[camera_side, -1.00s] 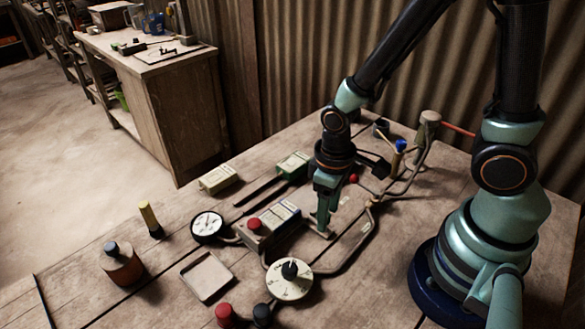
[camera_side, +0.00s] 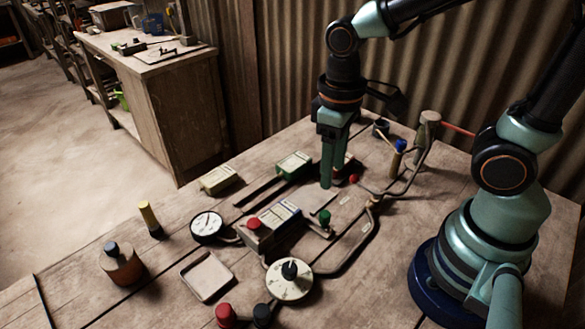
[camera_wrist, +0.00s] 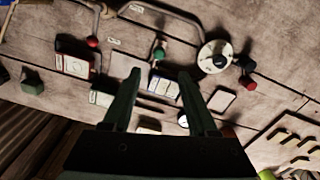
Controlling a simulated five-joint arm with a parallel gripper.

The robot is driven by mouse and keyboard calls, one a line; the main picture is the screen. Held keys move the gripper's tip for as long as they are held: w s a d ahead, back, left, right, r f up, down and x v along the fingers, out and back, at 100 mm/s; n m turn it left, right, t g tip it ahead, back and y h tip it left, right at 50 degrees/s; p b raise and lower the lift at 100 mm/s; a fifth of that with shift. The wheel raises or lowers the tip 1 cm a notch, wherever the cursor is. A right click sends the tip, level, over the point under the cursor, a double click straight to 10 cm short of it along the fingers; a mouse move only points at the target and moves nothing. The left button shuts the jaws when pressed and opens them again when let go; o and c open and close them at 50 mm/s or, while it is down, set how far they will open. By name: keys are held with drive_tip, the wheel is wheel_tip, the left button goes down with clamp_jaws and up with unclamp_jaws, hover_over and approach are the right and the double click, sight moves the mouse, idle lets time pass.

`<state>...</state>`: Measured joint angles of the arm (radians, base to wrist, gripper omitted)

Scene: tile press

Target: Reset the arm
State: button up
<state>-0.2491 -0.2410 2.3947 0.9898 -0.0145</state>
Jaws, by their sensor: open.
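My gripper (camera_side: 331,184) hangs above the wooden table, fingers pointing down, behind the green-knobbed lever (camera_side: 324,217). In the wrist view my gripper (camera_wrist: 163,98) shows two fingers spread apart with nothing held between them. The panel box with a red button (camera_side: 272,228) stands to the left and front of my gripper in the side view. The green-knobbed lever also shows in the wrist view (camera_wrist: 158,54), beyond the fingertips. A small red knob (camera_side: 353,178) is just right of the fingers.
A white dial (camera_side: 289,279), a round gauge (camera_side: 207,226) and an empty square tray (camera_side: 206,276) lie on the front left of the table. Green (camera_side: 293,165) and cream (camera_side: 219,179) boxes stand at the back. A bent pipe (camera_side: 362,236) and a blue-topped post (camera_side: 398,157) are at right.

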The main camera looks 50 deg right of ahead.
drive_tip(key=shift+r, duration=0.25)
drive_tip(key=w+d+r+m+t, duration=0.2)
drive_tip(key=d+r+t, duration=0.3)
drive_tip(key=r, duration=0.3)
drive_tip(key=shift+w+d+r+m+t, duration=0.3)
drive_tip(key=shift+d+m, duration=0.2)
drive_tip(key=shift+d, duration=0.3)
